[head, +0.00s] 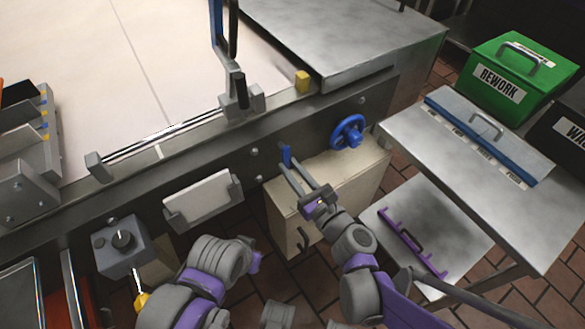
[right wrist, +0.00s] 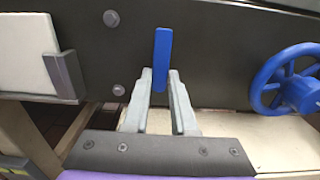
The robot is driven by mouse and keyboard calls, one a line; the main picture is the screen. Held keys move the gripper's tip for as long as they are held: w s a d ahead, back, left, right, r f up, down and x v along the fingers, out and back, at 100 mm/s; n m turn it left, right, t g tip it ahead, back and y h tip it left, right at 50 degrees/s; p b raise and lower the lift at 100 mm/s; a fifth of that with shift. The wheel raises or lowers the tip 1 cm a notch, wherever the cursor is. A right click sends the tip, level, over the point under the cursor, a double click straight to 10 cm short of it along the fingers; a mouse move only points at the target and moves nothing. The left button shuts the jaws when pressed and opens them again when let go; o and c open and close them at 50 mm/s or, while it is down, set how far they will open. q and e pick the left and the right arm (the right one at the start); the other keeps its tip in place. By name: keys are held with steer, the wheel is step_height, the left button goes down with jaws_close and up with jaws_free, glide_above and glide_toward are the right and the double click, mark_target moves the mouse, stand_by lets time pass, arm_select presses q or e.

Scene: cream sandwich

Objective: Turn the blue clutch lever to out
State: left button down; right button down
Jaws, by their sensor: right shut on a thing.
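The blue clutch lever (head: 286,155) stands near upright on the dark side panel of the machine, left of the blue handwheel. In the right wrist view the lever (right wrist: 161,58) is a flat blue bar, its lower end between my fingers. My right gripper (head: 290,168) reaches up to the panel from below and is shut on the lever; it also shows in the right wrist view (right wrist: 160,85). My left arm shows at the lower left of the middle in the head view, but the left jaws cannot be made out. No "out" marking can be read.
A blue handwheel (head: 348,131) is close on the right of the lever. A white plate in a holder (head: 203,198) is on the left. A beige cabinet (head: 340,185) stands below. A steel table (head: 450,165) and a green rework bin (head: 510,75) are at the right.

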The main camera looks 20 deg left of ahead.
steer(key=c, duration=0.7)
jaws_free()
steer(key=shift+s+d, duration=0.1)
steer(key=p+v, duration=0.1)
steer(key=v, duration=0.9)
steer(key=shift+s+d, duration=0.2)
steer(key=shift+s, duration=0.05)
